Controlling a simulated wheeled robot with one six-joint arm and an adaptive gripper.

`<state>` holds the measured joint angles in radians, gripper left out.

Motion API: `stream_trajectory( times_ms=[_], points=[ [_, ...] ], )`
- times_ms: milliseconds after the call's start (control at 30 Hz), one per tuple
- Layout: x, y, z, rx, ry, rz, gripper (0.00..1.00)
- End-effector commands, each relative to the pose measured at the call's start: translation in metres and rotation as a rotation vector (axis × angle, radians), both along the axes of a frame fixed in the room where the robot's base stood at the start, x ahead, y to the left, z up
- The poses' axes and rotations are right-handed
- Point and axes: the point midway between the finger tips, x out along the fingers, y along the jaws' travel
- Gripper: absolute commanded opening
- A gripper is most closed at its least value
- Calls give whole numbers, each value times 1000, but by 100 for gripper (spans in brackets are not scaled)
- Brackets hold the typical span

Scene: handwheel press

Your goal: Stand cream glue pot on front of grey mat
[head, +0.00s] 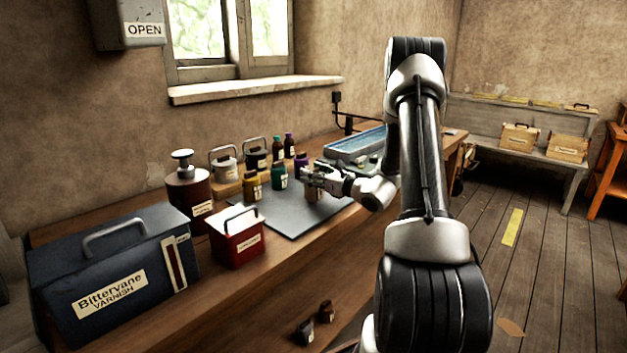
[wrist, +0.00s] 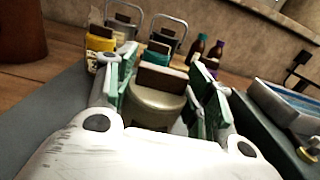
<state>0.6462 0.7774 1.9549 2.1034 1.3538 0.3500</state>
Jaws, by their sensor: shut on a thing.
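My gripper (head: 312,178) is shut on the cream glue pot (head: 314,194), above or at the right part of the grey mat (head: 262,217). In the wrist view the pot (wrist: 155,106) is a rounded cream body with a brown block-like top, between the green-padded fingers of my gripper (wrist: 165,88). It looks roughly upright. Its base is hidden, so I cannot tell whether it touches the mat. The front part of the mat looks bare in the head view.
A yellow pot (head: 252,187), a teal pot (head: 279,178) and a purple pot (head: 301,166) stand along the mat's back. A red box (head: 236,241) stands by its front left. A blue varnish box (head: 105,270) is farther left. A blue tray (head: 355,146) lies behind my gripper.

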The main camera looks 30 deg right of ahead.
Motion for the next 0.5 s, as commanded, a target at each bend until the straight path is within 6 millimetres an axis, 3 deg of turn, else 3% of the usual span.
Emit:
stream_trajectory(
  times_ms=[100,433,467,500],
  points=[
    [0,0,-14,1,-2,0,0],
    [0,0,-17,1,-2,-1,0],
    [0,0,-17,0,0,-1,56],
    [0,0,-17,0,-1,-1,63]
  ],
)
